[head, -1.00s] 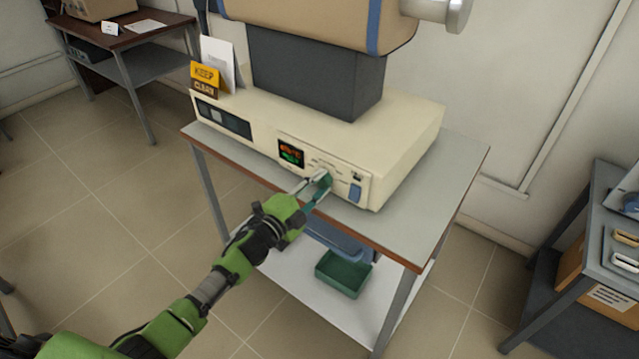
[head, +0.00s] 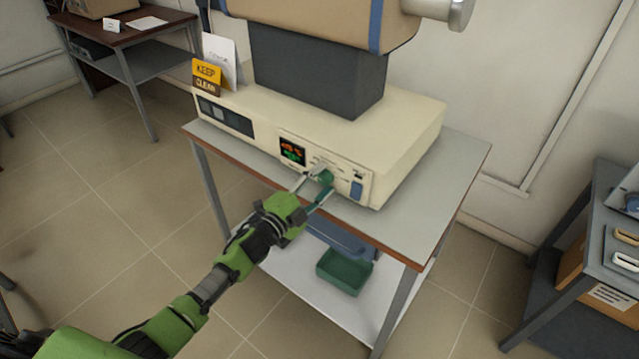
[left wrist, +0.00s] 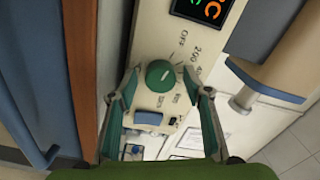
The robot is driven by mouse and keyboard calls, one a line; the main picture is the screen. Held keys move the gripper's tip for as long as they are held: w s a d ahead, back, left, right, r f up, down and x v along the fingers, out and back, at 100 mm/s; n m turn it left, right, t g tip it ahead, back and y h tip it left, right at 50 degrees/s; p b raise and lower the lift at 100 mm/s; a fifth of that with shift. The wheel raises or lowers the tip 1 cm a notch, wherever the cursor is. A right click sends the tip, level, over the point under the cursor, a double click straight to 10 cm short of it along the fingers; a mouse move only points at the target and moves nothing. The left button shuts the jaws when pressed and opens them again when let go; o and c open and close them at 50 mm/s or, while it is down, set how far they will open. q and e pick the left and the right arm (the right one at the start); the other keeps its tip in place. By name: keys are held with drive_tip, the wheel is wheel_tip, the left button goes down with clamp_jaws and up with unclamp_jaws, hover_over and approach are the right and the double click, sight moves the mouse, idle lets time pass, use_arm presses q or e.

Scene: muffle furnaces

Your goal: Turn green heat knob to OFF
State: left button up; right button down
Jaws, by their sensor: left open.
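The green heat knob (left wrist: 160,75) sits on the furnace's cream control panel, with a dial scale beside it marked OFF and 200. It also shows in the head view (head: 325,176), partly hidden by a finger. A pale pointer line is on the knob; its exact setting is hard to read. My left gripper (head: 318,186) is at the panel, its fingers spread on either side of the knob. In the left wrist view the open fingers (left wrist: 162,90) flank the knob, with gaps visible on both sides. My right gripper is out of view.
A lit display (head: 292,150) is left of the knob and a blue switch (head: 357,190) is right of it. The furnace base (head: 400,125) stands on a grey table (head: 440,190). A green tray (head: 343,270) is on the lower shelf. Another cart (head: 620,245) stands at right.

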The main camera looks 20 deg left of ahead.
use_arm(q)
drive_tip(key=v, duration=1.2)
drive_tip(key=s+a+f+n+g+y, duration=0.25)
drive_tip(key=s+f, duration=0.35)
drive_tip(key=f, duration=0.6)
drive_tip(key=s+a+f+n+g+y, duration=0.1)
drive_tip(key=s+f+n+g, duration=0.3)
drive_tip(key=f, duration=0.8)
drive_tip(key=s+a+f+n+g+y, duration=0.15)
drive_tip(key=s+f+n, duration=0.25)
drive_tip(key=s+f, duration=0.5)
drive_tip(key=s+d+f+n+g, duration=0.1)
drive_tip(key=s+f+g, duration=0.1)
drive_tip(key=s+f, duration=0.4)
drive_tip(key=s+d+f+n+g, duration=0.2)
drive_tip(key=s+f, duration=0.4)
drive_tip(key=s, duration=0.8)
drive_tip(key=s+d+f+n+g+y, duration=0.1)
drive_tip(key=s+f+g, duration=0.3)
drive_tip(key=s, duration=0.6)
wheel_tip(320, 180, down, 2)
drive_tip(key=shift+s+d+f+n, duration=0.15)
drive_tip(key=shift+d+f+n, duration=0.05)
drive_tip(key=shift+d+n, duration=0.45)
